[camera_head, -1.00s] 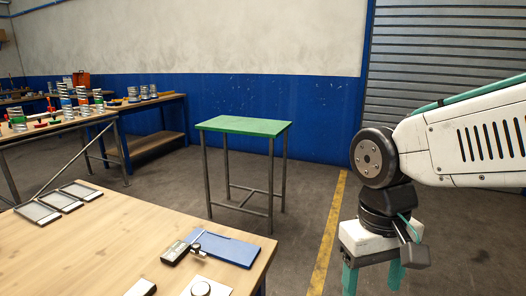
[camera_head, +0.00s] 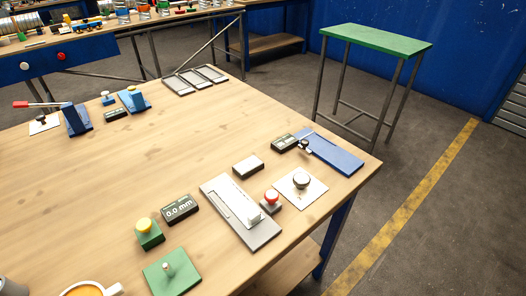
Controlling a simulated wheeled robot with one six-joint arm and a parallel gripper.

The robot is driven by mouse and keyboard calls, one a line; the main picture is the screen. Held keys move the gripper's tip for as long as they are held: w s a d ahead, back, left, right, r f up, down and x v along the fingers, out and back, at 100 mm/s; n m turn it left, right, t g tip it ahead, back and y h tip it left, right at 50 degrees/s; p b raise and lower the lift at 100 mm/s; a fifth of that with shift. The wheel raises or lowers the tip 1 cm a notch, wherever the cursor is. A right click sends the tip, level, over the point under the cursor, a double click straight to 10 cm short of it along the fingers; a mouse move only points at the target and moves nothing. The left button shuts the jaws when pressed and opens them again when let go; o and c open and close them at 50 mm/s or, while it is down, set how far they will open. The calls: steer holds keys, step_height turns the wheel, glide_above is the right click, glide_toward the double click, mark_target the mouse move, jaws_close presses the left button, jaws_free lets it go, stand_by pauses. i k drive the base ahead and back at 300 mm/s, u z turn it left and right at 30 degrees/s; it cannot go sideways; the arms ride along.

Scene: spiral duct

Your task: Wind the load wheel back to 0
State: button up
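A dark round knob (camera_head: 301,181) sits on a white square plate (camera_head: 314,192) near the right edge of the wooden table. A second dark knob (camera_head: 41,119) is on a white plate at the far left. I cannot tell which of them is the load wheel, and no scale numbers are readable on either. A dark display (camera_head: 284,144) stands by a blue plate (camera_head: 335,154), its reading too small to make out. Another display (camera_head: 180,209) reads 0.0 mm. My gripper is not in view.
A grey slide fixture (camera_head: 240,212), a red button (camera_head: 271,197), a green box with a yellow button (camera_head: 149,232) and a green plate (camera_head: 172,273) crowd the front. An orange-filled cup (camera_head: 90,290) is bottom left. The table's middle is clear. A green-topped stand (camera_head: 375,40) stands beyond.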

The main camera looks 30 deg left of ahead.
mark_target(301, 180)
steer(key=k, duration=0.45)
steer(key=u, duration=0.7)
steer(key=i, duration=0.45)
steer(key=u, duration=0.55)
